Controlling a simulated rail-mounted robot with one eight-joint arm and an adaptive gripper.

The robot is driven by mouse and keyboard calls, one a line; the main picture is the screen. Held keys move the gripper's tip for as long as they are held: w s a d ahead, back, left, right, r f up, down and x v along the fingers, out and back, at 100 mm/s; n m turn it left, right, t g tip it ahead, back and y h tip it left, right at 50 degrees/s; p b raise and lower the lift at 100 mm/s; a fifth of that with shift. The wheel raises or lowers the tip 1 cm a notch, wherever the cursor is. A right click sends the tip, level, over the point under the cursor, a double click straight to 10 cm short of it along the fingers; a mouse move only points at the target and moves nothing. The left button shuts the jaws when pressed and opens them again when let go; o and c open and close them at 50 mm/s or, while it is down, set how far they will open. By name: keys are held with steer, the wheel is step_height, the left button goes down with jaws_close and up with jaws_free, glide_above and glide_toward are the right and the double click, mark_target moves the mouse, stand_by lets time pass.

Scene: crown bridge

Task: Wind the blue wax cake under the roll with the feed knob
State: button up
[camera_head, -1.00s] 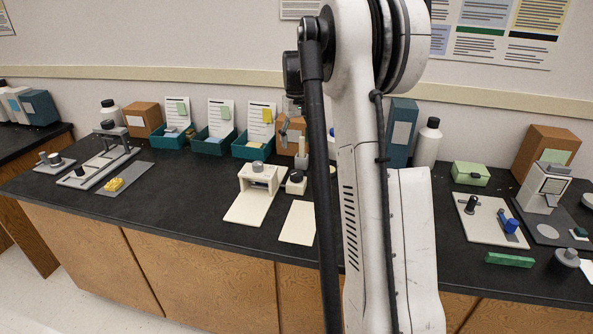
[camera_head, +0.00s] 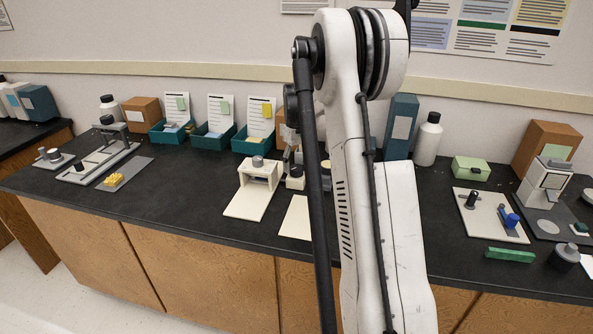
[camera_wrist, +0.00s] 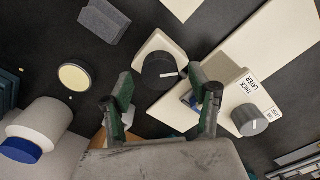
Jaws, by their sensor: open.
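The beige roll stand (camera_head: 272,172) stands mid-bench with a grey knob (camera_head: 257,161) on top. In the wrist view that grey knob (camera_wrist: 251,120) is beside a label reading "THICK LAYER". The black feed knob (camera_wrist: 160,70), with a white mark, sits on a pale block beside the stand. My gripper (camera_wrist: 161,78) is open, its two fingers apart on either side of the knob's picture; contact cannot be told. A small bit of blue, possibly the wax cake (camera_wrist: 190,99), shows beside the right finger; the rest is hidden. In the head view my arm largely hides the gripper.
A round cream-topped dish (camera_wrist: 75,77) and a grey block (camera_wrist: 103,22) lie left of the knob. A blue-capped white bottle (camera_wrist: 40,135) is at lower left. Teal bins (camera_head: 212,143) stand behind the stand. A pale sheet (camera_head: 296,219) lies in front.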

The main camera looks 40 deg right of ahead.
steer(key=shift+f, duration=1.15)
steer(key=shift+c, duration=0.5)
steer(key=c, duration=1)
steer(key=shift+c, duration=0.2)
steer(key=shift+m, duration=0.3)
